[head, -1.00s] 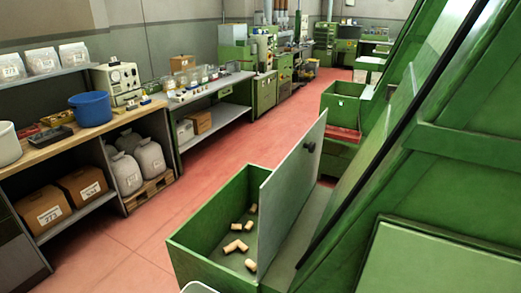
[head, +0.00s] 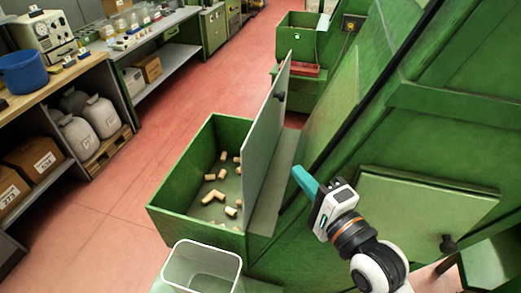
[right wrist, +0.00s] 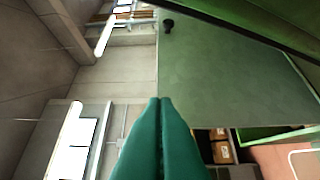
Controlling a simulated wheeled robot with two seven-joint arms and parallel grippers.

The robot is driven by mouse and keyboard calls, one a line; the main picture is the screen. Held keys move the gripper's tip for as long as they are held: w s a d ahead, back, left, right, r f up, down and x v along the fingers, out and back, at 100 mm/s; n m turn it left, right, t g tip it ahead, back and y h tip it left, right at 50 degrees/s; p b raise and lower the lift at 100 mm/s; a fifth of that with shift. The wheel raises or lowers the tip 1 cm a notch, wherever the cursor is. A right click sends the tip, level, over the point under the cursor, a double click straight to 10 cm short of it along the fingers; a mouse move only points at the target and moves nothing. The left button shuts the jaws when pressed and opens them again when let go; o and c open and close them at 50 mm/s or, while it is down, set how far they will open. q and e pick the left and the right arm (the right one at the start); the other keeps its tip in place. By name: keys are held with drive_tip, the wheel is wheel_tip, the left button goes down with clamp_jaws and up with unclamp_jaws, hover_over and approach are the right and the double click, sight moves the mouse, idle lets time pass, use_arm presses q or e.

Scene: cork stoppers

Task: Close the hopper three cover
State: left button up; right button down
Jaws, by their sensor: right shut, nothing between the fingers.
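The hopper cover (head: 266,140) is a grey-green panel with a dark knob, standing upright and open along the right side of the green hopper bin (head: 172,190). Several corks (head: 213,196) lie inside the bin. My right gripper (head: 300,176) is shut and empty, its teal fingers pointing toward the cover from the right, apparently apart from it. In the right wrist view the shut fingers (right wrist: 160,105) overlap the lower edge of the cover (right wrist: 225,75), whose knob shows at the top. I cannot read which hopper number this is. My left gripper is out of view.
A sloping green machine body (head: 370,100) rises right of the bin. A clear container (head: 202,268) stands in front of the bin. Another green bin (head: 298,38) is farther back. The red floor (head: 120,200) to the left is clear, beside a workbench (head: 60,75).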

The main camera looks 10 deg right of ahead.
drive_tip(key=p, duration=0.4)
approach(252, 135)
drive_tip(key=w+d, duration=0.1)
drive_tip(key=w, duration=0.3)
drive_tip(key=shift+w+a+r+p, duration=0.15)
drive_tip(key=shift+w+a+p, duration=0.05)
drive_tip(key=shift+a, duration=0.35)
drive_tip(key=shift+w+a+r+p, duration=0.15)
drive_tip(key=shift+w+a+r, duration=0.05)
drive_tip(key=shift+a, duration=0.3)
drive_tip(key=shift+w+a+f, duration=0.1)
drive_tip(key=shift+w+a, duration=0.05)
drive_tip(key=shift+a, duration=0.4)
drive_tip(key=shift+w, duration=0.1)
